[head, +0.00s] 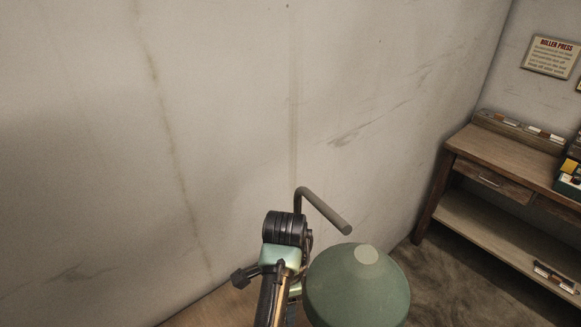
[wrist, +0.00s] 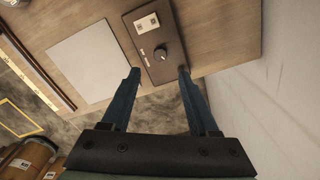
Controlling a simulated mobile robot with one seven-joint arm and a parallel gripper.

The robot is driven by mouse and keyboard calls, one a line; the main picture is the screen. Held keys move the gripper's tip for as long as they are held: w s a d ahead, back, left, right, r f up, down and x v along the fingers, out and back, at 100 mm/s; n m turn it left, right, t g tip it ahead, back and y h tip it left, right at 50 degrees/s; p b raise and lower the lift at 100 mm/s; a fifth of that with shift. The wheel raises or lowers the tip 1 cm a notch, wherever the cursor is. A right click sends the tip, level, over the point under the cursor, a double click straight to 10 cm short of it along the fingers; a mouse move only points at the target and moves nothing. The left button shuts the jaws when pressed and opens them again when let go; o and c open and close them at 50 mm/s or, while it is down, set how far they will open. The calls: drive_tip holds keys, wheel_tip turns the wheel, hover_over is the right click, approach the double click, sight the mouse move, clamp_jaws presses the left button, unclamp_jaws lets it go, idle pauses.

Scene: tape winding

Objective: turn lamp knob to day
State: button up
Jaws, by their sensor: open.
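In the wrist view, a small dark round knob (wrist: 160,53) with a light mark sits on a dark flat control box (wrist: 160,73) on a wooden tabletop. White labels (wrist: 147,23) lie on the box beside the knob. My gripper (wrist: 157,73) is open, with its blue fingers apart on either side of the box's near end. The knob shows between and just beyond the fingertips. Nothing is between the fingers that I can see touching them. In the head view, a green lamp shade (head: 358,288) stands at the bottom; the knob is not visible there.
A pale sheet (wrist: 90,60) lies left of the box. A pale wall (wrist: 290,100) rises on the right in the wrist view. A grey bent pipe (head: 325,210) is beside the shade. A wooden workbench (head: 490,180) stands at the head view's right.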

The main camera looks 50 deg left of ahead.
wheel_tip(320, 180, down, 9)
idle(0.3)
clamp_jaws()
idle(0.3)
